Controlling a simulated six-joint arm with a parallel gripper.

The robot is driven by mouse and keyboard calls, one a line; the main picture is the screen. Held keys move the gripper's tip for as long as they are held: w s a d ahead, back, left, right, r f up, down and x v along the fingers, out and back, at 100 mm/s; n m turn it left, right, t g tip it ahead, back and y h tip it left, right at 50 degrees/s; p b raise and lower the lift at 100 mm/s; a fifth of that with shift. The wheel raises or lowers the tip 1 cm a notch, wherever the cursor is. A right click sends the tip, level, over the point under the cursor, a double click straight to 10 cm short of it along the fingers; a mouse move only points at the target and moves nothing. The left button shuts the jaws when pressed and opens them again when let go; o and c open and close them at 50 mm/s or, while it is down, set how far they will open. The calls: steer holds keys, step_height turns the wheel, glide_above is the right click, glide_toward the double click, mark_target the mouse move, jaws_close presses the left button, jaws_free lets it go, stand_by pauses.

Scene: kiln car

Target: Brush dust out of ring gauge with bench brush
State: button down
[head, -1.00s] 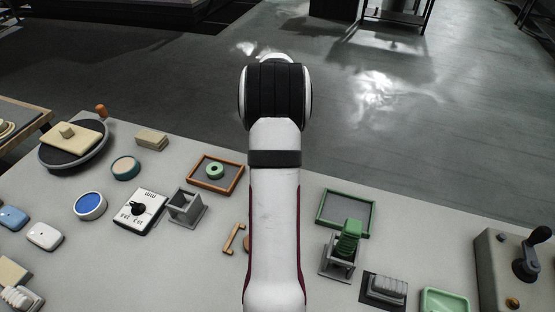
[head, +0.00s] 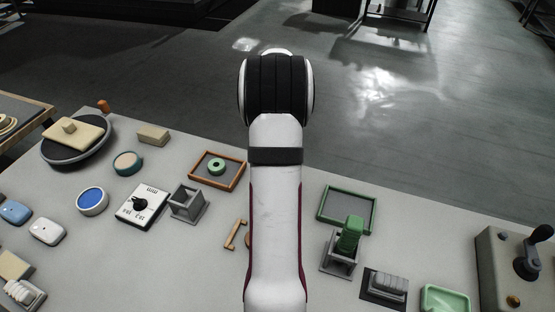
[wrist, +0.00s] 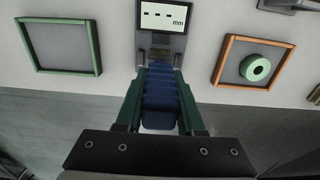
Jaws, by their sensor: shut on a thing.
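The ring gauge looks to be the green ring (head: 217,167) lying flat inside an orange-framed tray (head: 241,176). It also shows in the wrist view (wrist: 247,65), to the right of my gripper and apart from it. My gripper (wrist: 160,78) has its two green fingers shut on a blue ribbed piece (wrist: 160,100), which looks like the bench brush's handle. No bristles can be made out, and I see no dust on the ring at this size. In the head view my own arm hides the gripper and what it holds.
A display reading dashes and "mm" (wrist: 164,17) stands just beyond my fingertips. An empty green-framed tray (head: 347,208) is right of my arm. A stand with a green ribbed piece (head: 350,234) and a grey control box (head: 495,262) are further right. A grey holder (head: 187,203) stands left.

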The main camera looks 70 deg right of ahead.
steer(key=shift+d, duration=0.65)
steer(key=shift+r, duration=0.2)
steer(key=shift+r, duration=3.4)
